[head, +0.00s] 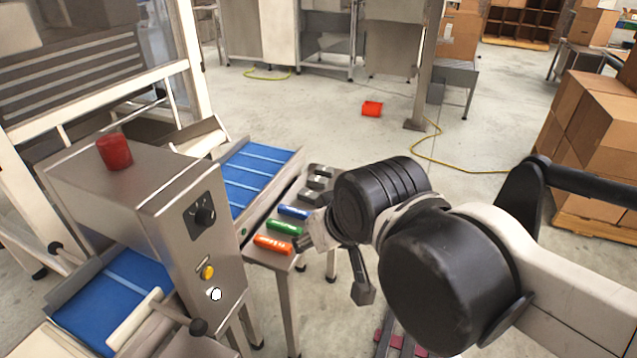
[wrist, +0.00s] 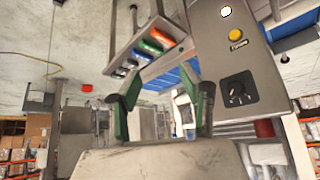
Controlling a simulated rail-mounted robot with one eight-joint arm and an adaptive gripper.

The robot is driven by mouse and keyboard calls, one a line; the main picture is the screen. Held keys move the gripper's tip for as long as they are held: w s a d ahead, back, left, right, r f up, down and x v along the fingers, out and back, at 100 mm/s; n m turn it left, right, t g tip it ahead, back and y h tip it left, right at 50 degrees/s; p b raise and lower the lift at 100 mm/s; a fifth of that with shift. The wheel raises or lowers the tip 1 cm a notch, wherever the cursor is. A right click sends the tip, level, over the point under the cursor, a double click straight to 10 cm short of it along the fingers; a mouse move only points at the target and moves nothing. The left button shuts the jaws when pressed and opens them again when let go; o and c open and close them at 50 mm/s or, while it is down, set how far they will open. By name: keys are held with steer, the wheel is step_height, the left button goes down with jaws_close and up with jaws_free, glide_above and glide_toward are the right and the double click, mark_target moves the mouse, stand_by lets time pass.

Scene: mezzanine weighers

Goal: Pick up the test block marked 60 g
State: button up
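An orange block (head: 272,245), a green block (head: 284,228) and a blue block (head: 293,212) lie in a row on a small steel stand (head: 268,258). Their markings are too small to read, so I cannot tell which is 60 g. The wrist view also shows the orange block (wrist: 163,40), the green block (wrist: 151,48) and the blue block (wrist: 131,63), above and beyond the fingers. My gripper (head: 334,267) is beside the stand, to the right of the blocks. In the wrist view my gripper (wrist: 162,103) has its fingers wide apart with nothing between them.
Dark grey objects (head: 316,181) sit at the stand's far end. A steel machine cabinet (head: 170,220) with knob and buttons stands close on the left, beside a blue conveyor belt (head: 252,178). A red bin (head: 372,108) lies on the open floor. Cardboard boxes (head: 590,130) are stacked at right.

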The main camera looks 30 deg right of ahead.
steer(key=shift+o, duration=0.2)
steer(key=o, duration=1)
